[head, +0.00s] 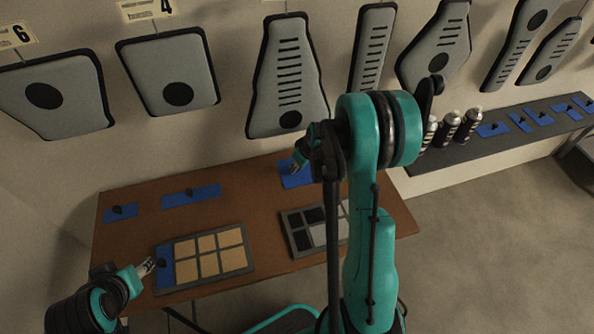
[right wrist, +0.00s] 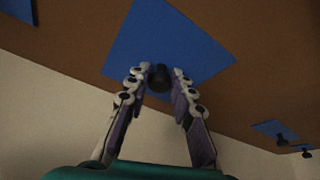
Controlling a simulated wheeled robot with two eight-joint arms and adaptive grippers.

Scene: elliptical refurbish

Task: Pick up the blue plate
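A blue plate (right wrist: 180,45) with a black knob (right wrist: 158,77) lies on the brown table, under my right gripper. My right gripper (right wrist: 157,74) has its fingertips on either side of the knob, with what looks like a narrow gap on each side; it looks open. In the head view this plate (head: 292,182) shows at the table's back right, partly hidden by my right arm and gripper (head: 299,166). My left gripper (head: 148,266) is at the table's front left, beside another blue plate (head: 165,272) with a black knob; its fingers are too small to judge.
More blue plates with knobs (head: 121,213) (head: 190,196) lie at the table's back left. A tray of tan tiles (head: 246,228) and a tray of black and grey tiles (head: 290,236) sit in front. A shelf with spray cans (head: 468,125) and grey wall panels (head: 288,75) are behind.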

